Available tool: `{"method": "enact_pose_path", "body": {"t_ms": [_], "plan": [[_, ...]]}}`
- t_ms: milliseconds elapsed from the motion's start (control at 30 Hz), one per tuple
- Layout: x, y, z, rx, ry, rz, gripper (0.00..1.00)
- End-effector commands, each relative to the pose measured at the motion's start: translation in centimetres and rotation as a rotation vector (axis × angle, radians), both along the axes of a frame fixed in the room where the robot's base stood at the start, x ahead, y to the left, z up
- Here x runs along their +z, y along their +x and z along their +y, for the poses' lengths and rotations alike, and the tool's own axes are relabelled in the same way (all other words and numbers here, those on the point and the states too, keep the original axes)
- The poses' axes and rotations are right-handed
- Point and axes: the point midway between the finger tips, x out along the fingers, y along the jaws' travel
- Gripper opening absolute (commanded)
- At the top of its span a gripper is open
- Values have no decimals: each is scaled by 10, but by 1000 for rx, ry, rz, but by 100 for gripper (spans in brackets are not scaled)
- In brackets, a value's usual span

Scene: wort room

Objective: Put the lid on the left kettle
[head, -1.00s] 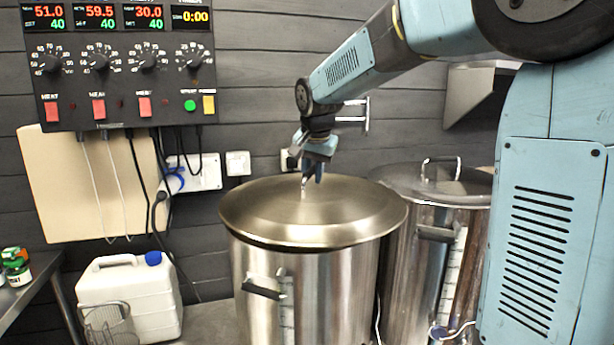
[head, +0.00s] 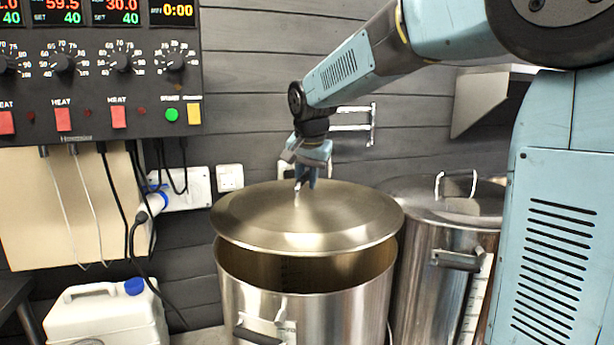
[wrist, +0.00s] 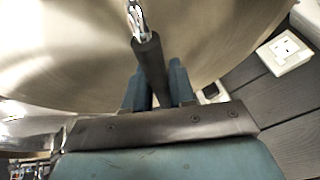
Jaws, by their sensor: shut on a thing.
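The lid (head: 340,222) is a round, shiny metal disc, held above the left kettle (head: 310,312). A gap at the front shows the kettle's dark inside, and the lid sits toward the back of the opening. My gripper (head: 304,180) is shut on the lid's handle from above. In the wrist view the lid (wrist: 70,50) fills most of the picture, and the handle (wrist: 136,20) is at my gripper's fingers (wrist: 160,85). The fingers hide part of the handle. I cannot tell whether the lid's back edge touches the kettle.
The right kettle (head: 440,245) stands close beside, with its own lid on. A control panel (head: 100,70) hangs at the upper left with cables below. A white canister (head: 105,315) stands at the lower left. Sockets (head: 185,188) are on the dark wall behind.

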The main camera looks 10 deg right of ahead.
Motion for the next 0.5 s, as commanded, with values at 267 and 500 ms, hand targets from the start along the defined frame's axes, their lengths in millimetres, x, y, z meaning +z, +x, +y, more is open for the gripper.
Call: {"method": "enact_pose_path", "body": {"t_ms": [267, 500], "plan": [[-21, -1, 5, 8, -1, -1, 0], [-41, -1, 5, 10, -1, -2, 0]]}}
